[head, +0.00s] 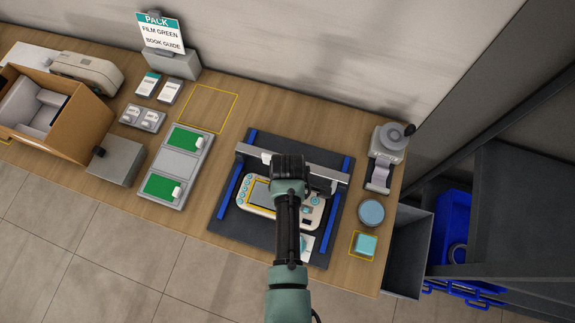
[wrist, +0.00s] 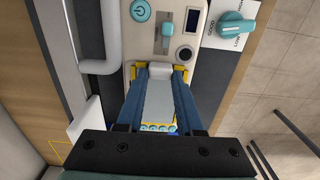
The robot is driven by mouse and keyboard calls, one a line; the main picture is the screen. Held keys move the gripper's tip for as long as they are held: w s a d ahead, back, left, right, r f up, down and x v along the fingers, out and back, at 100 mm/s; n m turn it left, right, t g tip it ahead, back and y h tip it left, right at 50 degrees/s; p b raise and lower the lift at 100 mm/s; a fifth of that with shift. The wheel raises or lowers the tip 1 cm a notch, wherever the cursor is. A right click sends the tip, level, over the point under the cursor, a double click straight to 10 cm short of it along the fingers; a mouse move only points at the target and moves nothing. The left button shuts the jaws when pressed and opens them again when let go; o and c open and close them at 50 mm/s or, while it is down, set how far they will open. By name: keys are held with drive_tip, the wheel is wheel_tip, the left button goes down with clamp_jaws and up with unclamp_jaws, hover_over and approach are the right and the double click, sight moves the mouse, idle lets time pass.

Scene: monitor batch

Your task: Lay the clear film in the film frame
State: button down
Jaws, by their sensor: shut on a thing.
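The pale monitor (head: 314,212) lies on the dark mat between blue rails. The yellow film frame (head: 251,195) surrounds its screen, and its yellow corners show in the wrist view (wrist: 187,73). My gripper (head: 289,168) is over the frame's right part in the head view. In the wrist view, my gripper (wrist: 160,74) is shut on the pale tab of the clear film (wrist: 158,100). The film looks greyish and spans the screen area between the fingers. I cannot tell whether it touches the frame. The head view hides the film behind my gripper.
A grey bar (head: 325,172) crosses the mat behind the monitor. A tray (head: 182,164) with green films stands left. A teal knob (wrist: 236,25) is beside the monitor. A label printer (head: 388,142), round blue-grey tub (head: 371,212) and teal block (head: 365,244) stand right.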

drive_tip(key=shift+f, duration=0.4)
drive_tip(key=shift+c, duration=2.3)
unclamp_jaws()
wheel_tip(320, 180, up, 13)
drive_tip(key=b, duration=0.1)
drive_tip(key=w+r+m+t+b, duration=0.1)
drive_tip(key=w+r+m+t, duration=0.2)
drive_tip(key=w+r+t, duration=0.7)
drive_tip(key=w+r+m+t, duration=0.1)
drive_tip(key=w+r, duration=0.2)
drive_tip(key=r, duration=0.4)
drive_tip(key=w+r+m+t+b, duration=0.1)
drive_tip(key=w+r+m+t, duration=0.15)
drive_tip(key=r, duration=0.35)
drive_tip(key=w+r+m, duration=0.1)
drive_tip(key=w+r, duration=0.3)
drive_tip(key=r, duration=0.3)
drive_tip(key=s+r+m+t+b, duration=0.15)
drive_tip(key=r+t, duration=0.25)
drive_tip(key=r, duration=0.5)
drive_tip(key=s+r+m+t, duration=0.2)
drive_tip(key=r+t, duration=0.1)
drive_tip(key=r, duration=0.7)
drive_tip(key=s+r+m+t, duration=0.3)
drive_tip(key=s+r+t, duration=0.4)
drive_tip(key=s+r, duration=0.5)
wheel_tip(320, 180, up, 3)
drive_tip(key=shift+f+b, duration=0.2)
drive_tip(key=shift+b, duration=0.1)
